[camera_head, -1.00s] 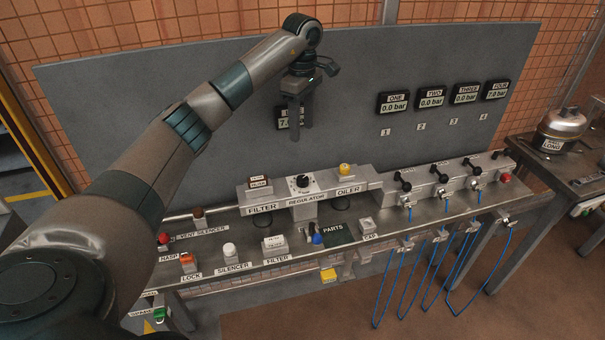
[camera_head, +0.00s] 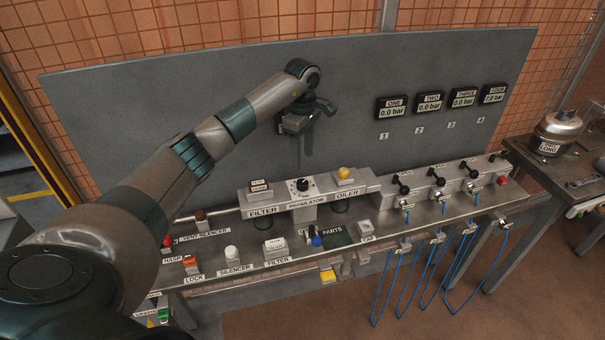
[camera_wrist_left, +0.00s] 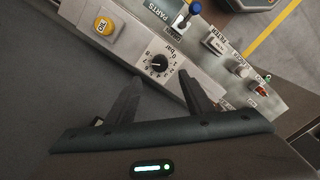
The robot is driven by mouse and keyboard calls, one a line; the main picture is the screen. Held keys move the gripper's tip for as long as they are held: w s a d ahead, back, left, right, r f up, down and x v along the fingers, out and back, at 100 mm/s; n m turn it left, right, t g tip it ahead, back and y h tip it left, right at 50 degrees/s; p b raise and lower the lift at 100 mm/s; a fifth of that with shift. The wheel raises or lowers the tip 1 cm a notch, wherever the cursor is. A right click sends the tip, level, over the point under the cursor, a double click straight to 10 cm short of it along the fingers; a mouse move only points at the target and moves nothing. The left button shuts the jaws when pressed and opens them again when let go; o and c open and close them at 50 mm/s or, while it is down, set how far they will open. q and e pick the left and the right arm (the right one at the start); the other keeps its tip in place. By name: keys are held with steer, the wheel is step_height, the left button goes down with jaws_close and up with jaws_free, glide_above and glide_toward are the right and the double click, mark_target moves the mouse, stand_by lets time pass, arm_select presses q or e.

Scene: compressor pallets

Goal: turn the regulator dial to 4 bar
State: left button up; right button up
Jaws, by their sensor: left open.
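The regulator dial (camera_head: 302,185) is a black round knob on a white scale plate, on the regulator block between the filter and oiler. It also shows in the left wrist view (camera_wrist_left: 159,63), with numbers around it and "bar" printed beside it. The pointer's exact reading is too small to tell. My left gripper (camera_head: 303,150) is open and empty, above the dial with its fingers pointing down. In the left wrist view its fingers (camera_wrist_left: 160,82) are spread, with the dial beyond the gap between them and not touched. My right gripper is not in view.
The oiler's yellow cap (camera_head: 344,173) stands right of the dial and the filter block (camera_head: 259,190) left. Black levers (camera_head: 404,189) line the manifold at right. The grey back panel (camera_head: 200,130) rises behind. Displays (camera_head: 392,107) hang at upper right.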

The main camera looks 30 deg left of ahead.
mark_target(303, 182)
arm_select(q)
step_height(303, 182, down, 8)
steer(key=p, duration=0.3)
steer(key=shift+f, duration=0.75)
steer(key=c, duration=1.1)
steer(key=shift+o, duration=0.2)
